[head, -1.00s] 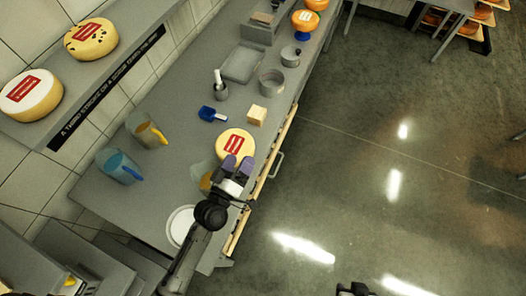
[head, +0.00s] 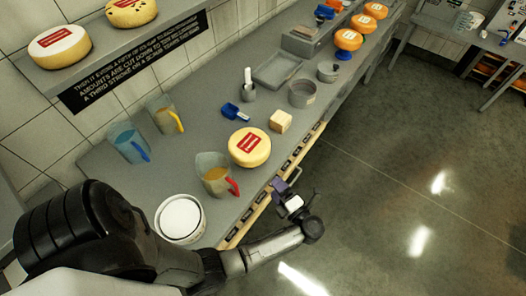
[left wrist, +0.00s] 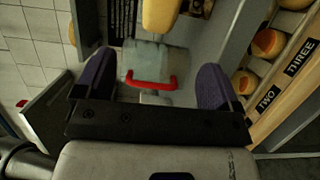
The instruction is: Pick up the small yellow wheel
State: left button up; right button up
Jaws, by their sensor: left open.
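A yellow cheese wheel with a red label (head: 249,147) lies flat on the grey counter. Its edge also shows at the top of the left wrist view (left wrist: 160,14). My right gripper is not in view.
A clear jug with a red handle (head: 214,176) stands close to the wheel; its handle shows between my fingers in the wrist view. A cheese block (head: 280,121), blue scoop (head: 234,112) and white bowl (head: 180,219) are nearby. Labelled cubbies (left wrist: 283,92) hold wheels.

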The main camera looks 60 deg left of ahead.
aim_at(256, 164)
pick_arm(q)
jog(key=shift+g, duration=0.3)
jog(key=a, duration=0.2)
jog(key=a+p, duration=0.1)
jog(key=a, duration=0.2)
jog(key=s+a, duration=0.1)
jog(key=a, duration=0.2)
jog(key=shift+f+p, duration=0.1)
jog(key=shift+p, duration=0.25)
jog(key=a, duration=0.1)
jog(key=a+p, duration=0.1)
jog(key=a, duration=0.2)
jog(key=shift+a+r, duration=0.15)
jog(key=shift+r, duration=0.1)
jog(key=shift+s+a, duration=0.1)
jog(key=shift+a, duration=0.25)
jog(key=shift+a+f, duration=0.15)
jog(key=c, duration=1.6)
